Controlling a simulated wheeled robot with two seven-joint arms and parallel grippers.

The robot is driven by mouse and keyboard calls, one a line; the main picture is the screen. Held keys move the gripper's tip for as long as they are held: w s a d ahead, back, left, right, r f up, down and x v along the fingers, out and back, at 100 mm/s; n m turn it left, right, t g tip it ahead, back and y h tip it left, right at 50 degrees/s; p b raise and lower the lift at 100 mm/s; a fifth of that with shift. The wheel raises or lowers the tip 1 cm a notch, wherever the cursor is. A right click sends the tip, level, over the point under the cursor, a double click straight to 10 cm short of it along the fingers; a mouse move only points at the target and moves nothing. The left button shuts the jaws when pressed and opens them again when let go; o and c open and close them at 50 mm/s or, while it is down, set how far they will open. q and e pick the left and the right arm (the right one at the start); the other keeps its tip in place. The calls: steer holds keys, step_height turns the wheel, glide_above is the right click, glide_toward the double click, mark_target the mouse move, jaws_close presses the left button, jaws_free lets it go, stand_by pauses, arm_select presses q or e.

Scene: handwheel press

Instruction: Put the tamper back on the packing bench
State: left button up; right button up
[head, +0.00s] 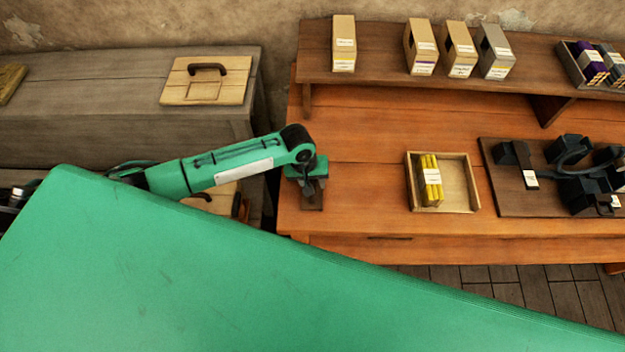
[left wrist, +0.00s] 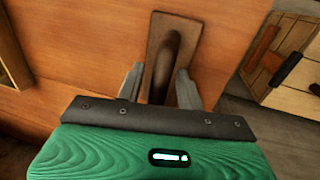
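The tamper, as I take it, is a dark brown wooden block with a raised dark handle (left wrist: 168,55). It rests on the orange-brown wooden bench (head: 350,185) near its left end. In the head view its base (head: 312,201) shows just below my left gripper (head: 312,184). In the left wrist view my left gripper (left wrist: 160,85) is open, with one finger on each side of the handle. A small gap shows beside the handle, and I cannot tell whether either finger touches it. My right gripper is not in view.
An open tray (head: 463,186) with yellow packs and a dark press on a board (head: 508,193) stand to the right. Several cartons stand on a raised shelf (head: 385,66) behind. A grey bench (head: 120,70) at left bears a handled lid (head: 230,83).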

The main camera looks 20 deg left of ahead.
arm_select(q)
steer(key=shift+r, duration=0.45)
step_height(320, 180, up, 11)
steer(key=a+b, duration=0.2)
steer(key=shift+s+r, duration=0.15)
steer(key=shift+s, duration=0.15)
steer(key=shift+a, duration=0.1)
